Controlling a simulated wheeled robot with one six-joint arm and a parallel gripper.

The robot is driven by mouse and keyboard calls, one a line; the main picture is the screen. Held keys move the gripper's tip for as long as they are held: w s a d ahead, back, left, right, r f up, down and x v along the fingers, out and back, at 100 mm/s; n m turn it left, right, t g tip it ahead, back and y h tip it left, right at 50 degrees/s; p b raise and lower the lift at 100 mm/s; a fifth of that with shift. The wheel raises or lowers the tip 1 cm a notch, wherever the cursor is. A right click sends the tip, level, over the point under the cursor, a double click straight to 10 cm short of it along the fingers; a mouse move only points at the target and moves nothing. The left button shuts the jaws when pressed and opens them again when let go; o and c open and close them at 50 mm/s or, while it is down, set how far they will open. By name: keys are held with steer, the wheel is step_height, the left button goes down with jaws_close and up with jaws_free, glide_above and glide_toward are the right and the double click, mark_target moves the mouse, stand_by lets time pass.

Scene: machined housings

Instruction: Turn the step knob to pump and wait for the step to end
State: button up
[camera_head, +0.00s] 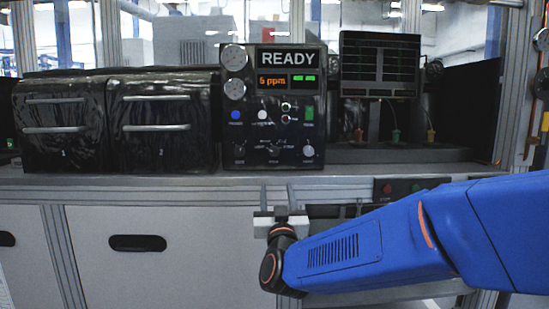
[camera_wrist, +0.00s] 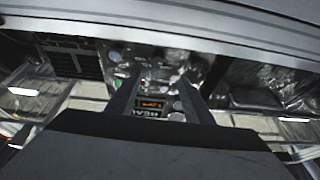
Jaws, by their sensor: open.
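The control panel (camera_head: 273,112) stands upright on the bench in the head view, its display (camera_head: 288,58) reading READY and a smaller orange readout (camera_head: 272,83) reading 6 ppm. Knobs sit along its lower edge: a left knob (camera_head: 239,150), a middle knob (camera_head: 274,149) and a pale right knob (camera_head: 308,151). Their labels are too small to read, so I cannot tell which is the step knob or where it points. My gripper (camera_head: 281,213) is below the panel, in front of the bench edge, apart from the knobs. In the wrist view my gripper (camera_wrist: 159,77) is open and empty, with the panel upside down beyond it.
Two black-wrapped drawer units (camera_head: 60,122) (camera_head: 161,118) with bar handles stand left of the panel. A dark screen (camera_head: 380,62) stands to the right. The bench edge (camera_head: 150,183) and a small button box (camera_head: 410,188) lie near my arm. Space before the panel is clear.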

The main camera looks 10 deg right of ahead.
steer(key=h, duration=0.1)
glide_toward(274, 153)
steer(key=x, duration=0.8)
steer(key=shift+d, duration=0.1)
steer(key=shift+m+t, duration=0.3)
steer(key=c, duration=1)
